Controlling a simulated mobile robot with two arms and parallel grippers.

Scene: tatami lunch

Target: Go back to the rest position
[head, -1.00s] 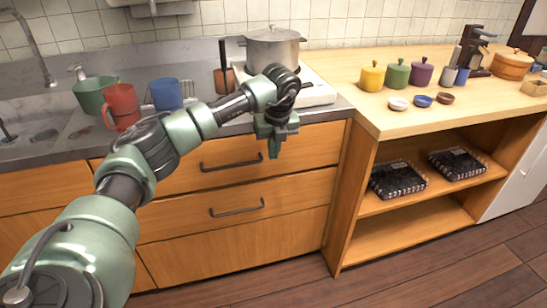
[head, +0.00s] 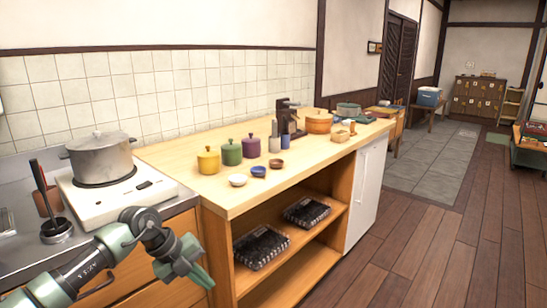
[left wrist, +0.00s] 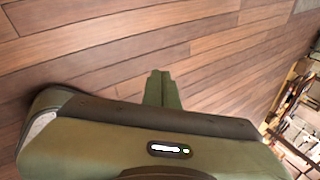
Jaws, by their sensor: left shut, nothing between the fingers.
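My left gripper (head: 201,276) is at the lower left of the head view, in front of the drawer fronts and left of the open shelf. Its green fingers are together with nothing between them. In the left wrist view the fingers (left wrist: 161,90) are shut over bare wooden floor. My left arm comes in from the lower left, bent. My right gripper does not show in either view.
A pot (head: 100,158) stands on a white stove (head: 118,203) at left. The wooden counter (head: 215,190) bears yellow, green and purple jars and small bowls. Black trays (head: 261,247) lie on the shelf below. Wooden floor (head: 420,245) at right is clear.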

